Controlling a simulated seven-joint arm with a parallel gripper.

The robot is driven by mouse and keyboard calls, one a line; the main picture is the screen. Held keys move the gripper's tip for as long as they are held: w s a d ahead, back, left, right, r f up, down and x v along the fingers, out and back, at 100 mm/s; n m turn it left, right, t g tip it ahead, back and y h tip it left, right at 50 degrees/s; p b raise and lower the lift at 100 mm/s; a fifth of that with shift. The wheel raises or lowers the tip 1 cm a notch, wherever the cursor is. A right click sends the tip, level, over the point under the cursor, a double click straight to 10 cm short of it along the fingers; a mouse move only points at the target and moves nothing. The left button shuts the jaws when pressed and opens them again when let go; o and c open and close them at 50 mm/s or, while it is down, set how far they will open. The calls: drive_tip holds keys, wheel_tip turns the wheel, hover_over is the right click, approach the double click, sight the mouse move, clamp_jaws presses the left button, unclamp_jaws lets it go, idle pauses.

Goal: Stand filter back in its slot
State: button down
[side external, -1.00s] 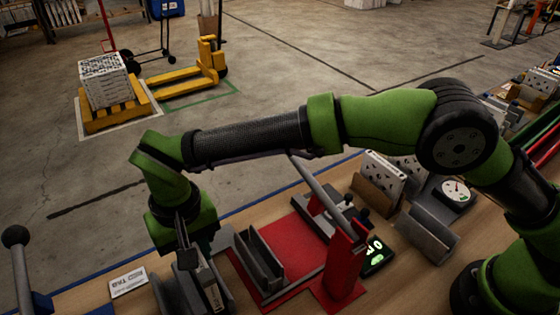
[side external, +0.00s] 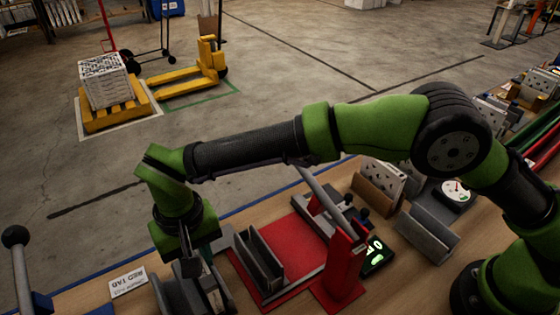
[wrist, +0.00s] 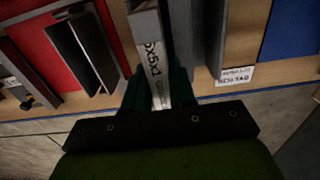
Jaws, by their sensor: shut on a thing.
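My gripper (side external: 192,270) points down at the near left of the bench and is shut on a boxed filter. In the wrist view the filter (wrist: 152,58), a narrow pale edge with dark printed lettering, lies between the two dark fingers (wrist: 155,88). In the side view only a thin pale part of the filter (side external: 213,292) shows beside the fingers. Grey upright slot walls (wrist: 190,42) stand close to the filter's right in the wrist view; they also show in the side view (side external: 172,296). The filter's lower end is hidden, so I cannot tell how deep it sits.
Another grey channel (side external: 258,262) stands on a red plate (side external: 298,240), beside a red lever press (side external: 343,262). Boxed filters in a brown holder (side external: 378,185), an empty grey holder (side external: 427,232) and a dial gauge (side external: 456,190) stand farther right. A white label card (side external: 128,282) lies left.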

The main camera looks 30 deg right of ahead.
drive_tip(key=c, duration=0.8)
unclamp_jaws()
drive_tip(key=shift+c, duration=0.2)
drive_tip(key=shift+r, duration=0.1)
